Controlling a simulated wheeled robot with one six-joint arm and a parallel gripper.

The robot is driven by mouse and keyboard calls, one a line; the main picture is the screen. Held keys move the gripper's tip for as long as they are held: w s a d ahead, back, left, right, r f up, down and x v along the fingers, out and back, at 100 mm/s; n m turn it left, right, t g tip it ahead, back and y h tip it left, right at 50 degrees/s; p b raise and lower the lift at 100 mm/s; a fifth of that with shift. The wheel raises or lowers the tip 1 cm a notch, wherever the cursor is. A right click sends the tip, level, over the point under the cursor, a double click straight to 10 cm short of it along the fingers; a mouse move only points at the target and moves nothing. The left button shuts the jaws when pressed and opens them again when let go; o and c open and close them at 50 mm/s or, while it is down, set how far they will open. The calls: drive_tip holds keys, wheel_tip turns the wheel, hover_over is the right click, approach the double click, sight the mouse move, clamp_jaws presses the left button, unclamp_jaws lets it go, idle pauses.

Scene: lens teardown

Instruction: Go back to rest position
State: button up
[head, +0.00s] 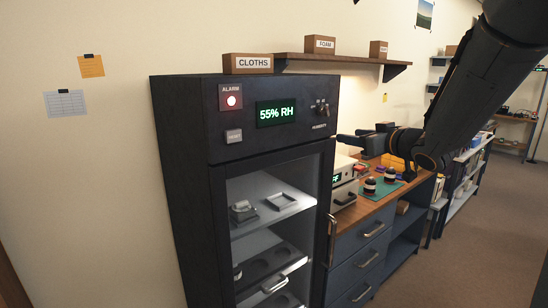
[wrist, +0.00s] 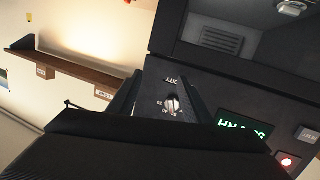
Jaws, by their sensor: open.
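My gripper (head: 345,140) is beside the right front edge of the dark humidity cabinet (head: 182,150) in the head view, with my arm reaching in from the upper right. In the wrist view my gripper (wrist: 165,98) has its two fingers apart, with nothing held between them. The cabinet's humidity knob (wrist: 171,104) shows beyond and between the fingers; whether they touch it I cannot tell. The knob also shows in the head view (head: 322,108), clear of the gripper. The display (head: 275,112) reads 55% RH and the alarm lamp (head: 231,101) glows red.
The cabinet's glass door looks closed over shelves with small parts. A wooden bench (head: 348,215) with lens parts on a green mat (head: 389,188) stands to the right. A wall shelf (head: 340,59) with labelled boxes is above. Open floor (head: 470,240) lies at the right.

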drive_tip(key=s+f+m+g+h+b, duration=0.1)
drive_tip(key=s+f+m+g+h, duration=0.15)
drive_tip(key=s+f, duration=0.45)
drive_tip(key=s+f+m+g+h+b, duration=0.1)
drive_tip(key=s+f+m+g+h, duration=0.2)
drive_tip(key=f, duration=0.9)
drive_tip(key=s+a+f+g, duration=0.2)
drive_tip(key=s+f, duration=0.1)
drive_tip(key=s, duration=0.4)
drive_tip(key=s+a+f+g+b, duration=0.1)
drive_tip(key=s+a+f+g, duration=0.1)
drive_tip(key=s, duration=0.4)
drive_tip(key=s+a+f+g, duration=0.2)
drive_tip(key=s+f+g, duration=0.2)
drive_tip(key=s+f, duration=0.2)
drive_tip(key=shift+s+a+b, duration=0.25)
drive_tip(key=shift+s+b, duration=0.15)
drive_tip(key=shift+s, duration=0.45)
